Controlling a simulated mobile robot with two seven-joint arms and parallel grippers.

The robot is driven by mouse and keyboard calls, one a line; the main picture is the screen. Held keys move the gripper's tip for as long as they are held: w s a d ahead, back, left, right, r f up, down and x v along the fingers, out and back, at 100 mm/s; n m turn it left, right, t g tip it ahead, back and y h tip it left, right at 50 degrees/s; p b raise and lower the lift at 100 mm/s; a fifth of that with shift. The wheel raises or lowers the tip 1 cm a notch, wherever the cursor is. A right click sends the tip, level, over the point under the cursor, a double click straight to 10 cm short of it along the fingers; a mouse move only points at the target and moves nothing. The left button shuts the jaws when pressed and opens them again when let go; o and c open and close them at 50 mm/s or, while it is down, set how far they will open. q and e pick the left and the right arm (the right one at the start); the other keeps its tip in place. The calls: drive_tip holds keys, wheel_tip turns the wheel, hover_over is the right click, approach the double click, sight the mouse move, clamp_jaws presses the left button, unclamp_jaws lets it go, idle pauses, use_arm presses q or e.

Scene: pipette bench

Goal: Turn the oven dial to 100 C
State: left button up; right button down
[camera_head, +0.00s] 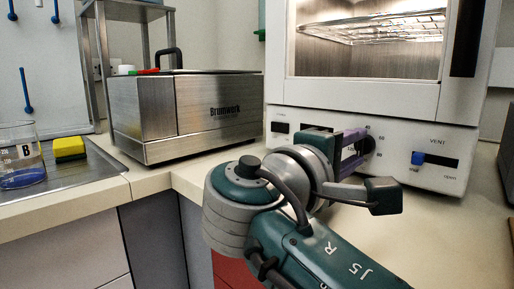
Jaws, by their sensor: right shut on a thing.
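The white oven (440,108) stands at the back right, with a lit interior behind its window. Its control panel (447,165) carries the dial (368,146), a dark knob mostly hidden by my gripper. A few small scale marks show to the right of the dial, too small to read surely. My right gripper (358,146), with purple fingers, reaches to the panel and is shut on the dial. The dial's pointer is hidden, so its setting cannot be told. My left gripper is out of view.
A blue vent slider (418,158) sits right of the dial. A steel Brunwerk box (210,112) stands left of the oven. The counter (455,235) at right front is clear.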

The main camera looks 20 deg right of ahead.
drive_tip(key=c, duration=0.5)
unclamp_jaws()
drive_tip(key=shift+c, duration=0.2)
drive_tip(key=v, duration=0.9)
drive_tip(key=shift+a, duration=0.1)
drive_tip(key=shift+s+a, duration=0.25)
drive_tip(key=shift+a, duration=0.1)
